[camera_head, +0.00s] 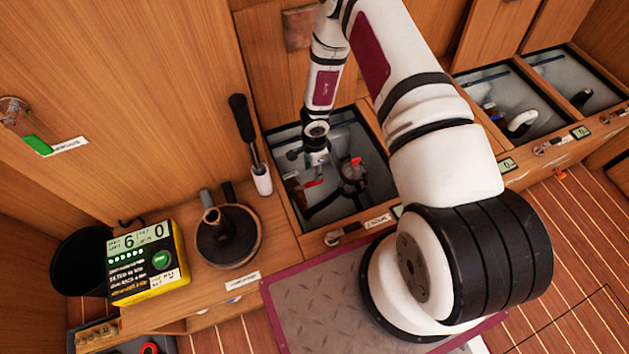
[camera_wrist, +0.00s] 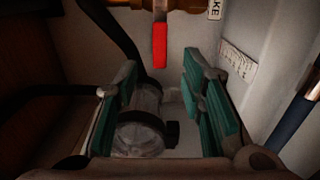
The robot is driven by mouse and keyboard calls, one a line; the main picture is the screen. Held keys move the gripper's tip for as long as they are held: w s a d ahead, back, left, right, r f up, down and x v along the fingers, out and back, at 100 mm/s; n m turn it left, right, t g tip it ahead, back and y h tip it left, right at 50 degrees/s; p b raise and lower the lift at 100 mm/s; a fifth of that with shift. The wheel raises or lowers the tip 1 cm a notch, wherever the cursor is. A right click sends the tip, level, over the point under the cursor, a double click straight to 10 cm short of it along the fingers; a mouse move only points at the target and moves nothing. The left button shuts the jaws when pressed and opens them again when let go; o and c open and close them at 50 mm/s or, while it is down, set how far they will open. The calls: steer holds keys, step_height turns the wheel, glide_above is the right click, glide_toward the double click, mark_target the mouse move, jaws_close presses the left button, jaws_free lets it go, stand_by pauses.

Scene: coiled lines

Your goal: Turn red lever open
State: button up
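A red lever (camera_wrist: 159,45) hangs straight down from a brass-coloured fitting (camera_wrist: 180,5) at the top of the wrist view. My gripper (camera_wrist: 160,66) is open, with a teal-padded finger on each side and nothing held between them. The lever shows between and beyond the fingertips, apart from both. In the head view my gripper (camera_head: 316,158) is inside an open compartment (camera_head: 377,186). Small red parts show there at its lower left (camera_head: 313,184) and to its right (camera_head: 356,161). I cannot tell which is the lever in the wrist view.
A clear-bodied strainer or pump (camera_wrist: 140,128) sits low between the fingers, with a black hose (camera_wrist: 112,38) at upper left. The compartment walls are close around my gripper. A winch (camera_head: 228,240) and a yellow-black box (camera_head: 147,262) stand on the bench at left.

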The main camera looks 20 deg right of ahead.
mark_target(315, 182)
step_height(315, 182, down, 7)
steer(key=b, duration=0.3)
steer(key=shift+b, duration=0.3)
jaws_close()
